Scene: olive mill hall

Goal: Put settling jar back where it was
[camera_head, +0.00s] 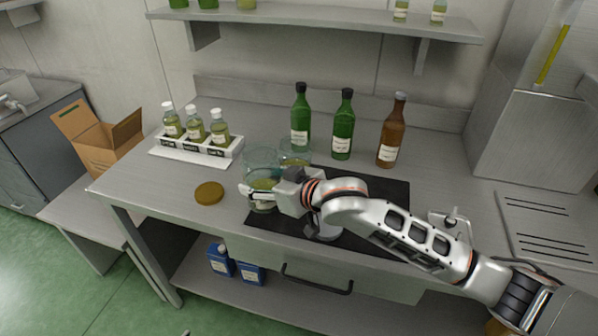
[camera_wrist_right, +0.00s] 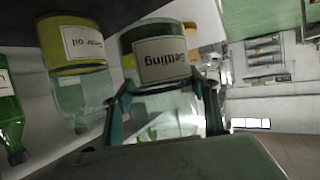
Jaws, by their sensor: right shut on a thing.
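The settling jar (camera_head: 261,161) is a clear glass jar with greenish contents, near the left end of the black mat (camera_head: 395,192). My right gripper (camera_head: 262,192) is closed around it from the front right, hiding part of it. In the wrist view the jar's "Settling" label (camera_wrist_right: 165,60) shows between the two fingers (camera_wrist_right: 162,105). I cannot tell whether its base touches the surface. A second glass jar, labelled "Clear oil" (camera_wrist_right: 78,62), stands close behind it; in the head view this jar (camera_head: 295,147) is partly hidden. My left gripper is not in view.
A round brown disc (camera_head: 209,193) lies left of the jars. A white rack (camera_head: 190,152) with 3 small bottles stands further left. Two green bottles (camera_head: 300,122) (camera_head: 343,128) and a brown bottle (camera_head: 391,135) stand behind the mat. A shelf (camera_head: 320,22) hangs above.

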